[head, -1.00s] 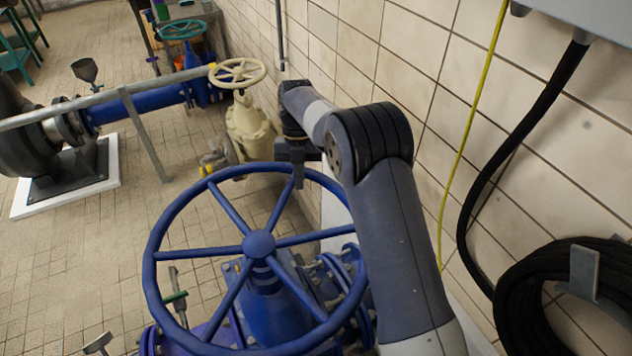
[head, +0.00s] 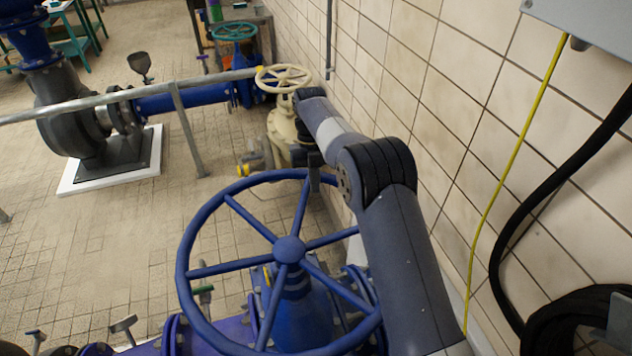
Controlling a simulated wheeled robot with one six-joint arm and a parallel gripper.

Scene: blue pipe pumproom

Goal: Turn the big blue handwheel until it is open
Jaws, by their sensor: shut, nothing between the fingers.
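The big blue handwheel (head: 289,250) with several spokes lies nearly flat in the lower middle of the head view, on a blue valve body (head: 300,310). My gripper (head: 315,181) is at the wheel's far rim and points downward. Its fingers are shut and appear close to the right side of the far spoke. I cannot tell whether they touch the spoke or rim. My arm covers part of the wheel's right side.
A tiled wall (head: 440,110) runs close along the right. A cream valve with a handwheel (head: 284,78) stands behind my gripper. A grey railing (head: 130,102) crosses the left, before a dark pump (head: 75,125). A yellow cable (head: 510,160) and black hose hang right.

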